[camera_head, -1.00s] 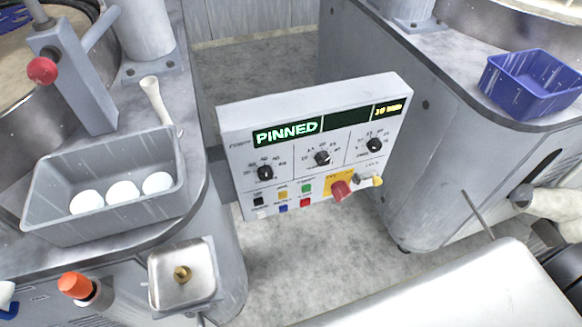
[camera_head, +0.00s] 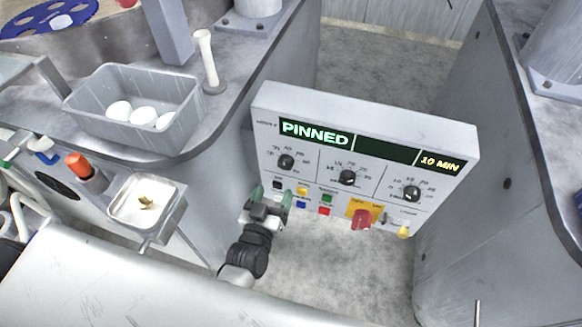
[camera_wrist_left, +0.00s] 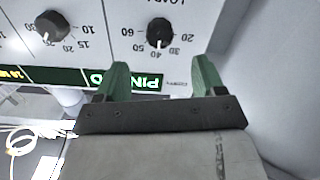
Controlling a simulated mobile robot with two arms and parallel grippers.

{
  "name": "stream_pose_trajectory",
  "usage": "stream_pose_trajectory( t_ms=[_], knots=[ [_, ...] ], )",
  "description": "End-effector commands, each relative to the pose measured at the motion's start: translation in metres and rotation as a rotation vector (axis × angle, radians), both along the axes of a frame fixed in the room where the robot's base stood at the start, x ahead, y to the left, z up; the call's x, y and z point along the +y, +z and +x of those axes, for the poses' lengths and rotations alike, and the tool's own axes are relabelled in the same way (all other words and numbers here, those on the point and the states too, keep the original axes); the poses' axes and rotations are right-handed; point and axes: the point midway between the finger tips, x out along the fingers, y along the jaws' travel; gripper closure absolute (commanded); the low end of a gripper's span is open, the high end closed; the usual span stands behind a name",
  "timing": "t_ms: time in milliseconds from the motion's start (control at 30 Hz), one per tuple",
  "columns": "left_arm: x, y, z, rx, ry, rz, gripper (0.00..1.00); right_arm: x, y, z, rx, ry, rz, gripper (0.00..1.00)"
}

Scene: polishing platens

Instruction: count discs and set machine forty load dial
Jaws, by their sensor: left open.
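A control panel (camera_head: 262,105) reads "PINNED" and "10 MIN" and carries three black dials in a row. The leftmost is the load dial (camera_head: 286,162); it also shows upside down in the left wrist view (camera_wrist_left: 160,32), its white mark towards 40. My left gripper (camera_head: 272,194) is open and empty, just below and left of that dial in the head view. Its green fingers (camera_wrist_left: 162,72) point at the dial without touching it. Three white discs (camera_head: 143,115) lie in a grey bin (camera_head: 100,130) at the left. My right gripper is not in view.
Coloured buttons, a red knob (camera_head: 361,220) and a yellow knob (camera_head: 404,232) sit low on the panel. A metal tray (camera_head: 160,218) with a brass piece and an orange knob (camera_head: 79,165) are at the left. Grey floor shows around the panel.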

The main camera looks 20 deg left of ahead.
Motion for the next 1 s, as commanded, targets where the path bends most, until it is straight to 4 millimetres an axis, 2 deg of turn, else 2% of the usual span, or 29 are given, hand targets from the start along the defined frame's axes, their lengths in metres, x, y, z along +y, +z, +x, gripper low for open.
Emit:
stream_pose_trajectory(
  t_ms=[200,433,600,833,867,1000],
  knots=[
    [-0.002,0.001,0.045,-0.001,-0.001,-0.001,0.31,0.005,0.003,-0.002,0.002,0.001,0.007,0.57],
    [-0.003,0.0,0.077,0.001,-0.001,-0.001,0.31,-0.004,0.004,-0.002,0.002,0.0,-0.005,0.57],
    [-0.003,0.0,0.085,0.002,-0.001,-0.001,0.31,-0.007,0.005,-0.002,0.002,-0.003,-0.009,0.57],
    [-0.003,0.0,0.085,0.002,-0.001,-0.001,0.31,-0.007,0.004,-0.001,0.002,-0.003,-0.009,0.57],
    [-0.003,0.0,0.085,0.002,-0.001,-0.001,0.32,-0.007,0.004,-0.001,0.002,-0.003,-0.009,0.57],
    [-0.003,0.0,0.085,0.002,-0.001,-0.001,0.54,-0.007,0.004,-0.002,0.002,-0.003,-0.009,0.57]
  ],
)
